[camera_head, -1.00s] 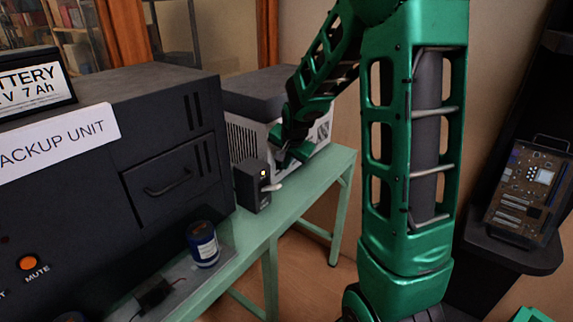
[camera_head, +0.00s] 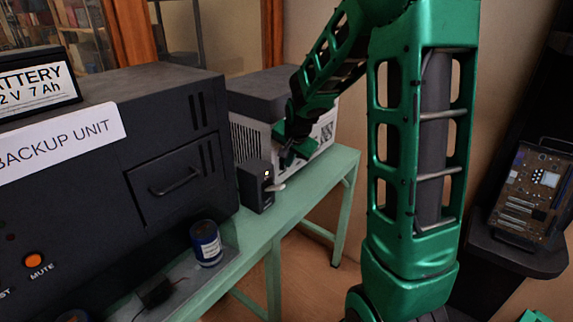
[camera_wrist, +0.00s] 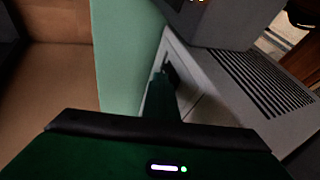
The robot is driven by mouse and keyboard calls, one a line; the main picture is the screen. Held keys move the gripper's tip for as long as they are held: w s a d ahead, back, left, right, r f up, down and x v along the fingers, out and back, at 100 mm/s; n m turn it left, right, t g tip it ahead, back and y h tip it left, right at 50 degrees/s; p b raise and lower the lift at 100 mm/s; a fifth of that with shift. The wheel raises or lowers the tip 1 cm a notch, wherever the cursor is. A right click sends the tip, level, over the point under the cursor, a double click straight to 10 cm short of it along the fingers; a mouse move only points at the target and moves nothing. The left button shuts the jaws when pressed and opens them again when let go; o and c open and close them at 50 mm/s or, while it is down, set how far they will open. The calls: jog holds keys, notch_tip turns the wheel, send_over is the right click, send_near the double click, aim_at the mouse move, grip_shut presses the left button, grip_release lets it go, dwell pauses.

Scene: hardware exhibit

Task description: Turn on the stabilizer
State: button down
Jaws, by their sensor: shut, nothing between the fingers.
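A pale grey box with a dark top (camera_head: 265,95) and side vents, possibly the stabilizer, stands at the back of the green table; no name on it is readable. In the wrist view its vented side (camera_wrist: 255,80) fills the right. A small dark switch-like part (camera_wrist: 173,73) shows on its pale narrow face. My gripper (camera_head: 290,155) is shut and empty, low beside this box. In the wrist view its narrow fingertips (camera_wrist: 160,88) point at that face, close to the dark part; I cannot tell whether they touch. The fingers partly hide the face.
A small black box (camera_head: 256,187) with a lit lamp stands in front of the grey box. The large black backup unit (camera_head: 170,140) fills the left. A blue cylinder (camera_head: 206,243) stands on the green table (camera_head: 300,202). A circuit board (camera_head: 530,195) is at right.

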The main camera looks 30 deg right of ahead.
jog(key=shift+r, duration=0.15)
jog(key=s+r, duration=0.8)
jog(key=r, duration=0.1)
jog(key=shift+s+a+r, duration=0.15)
jog(key=shift+a+r, duration=0.15)
jog(key=shift+r, duration=0.1)
dwell(0.3)
jog(key=shift+s+f, duration=0.2)
jog(key=shift+f, duration=0.45)
jog(key=shift+f, duration=0.1)
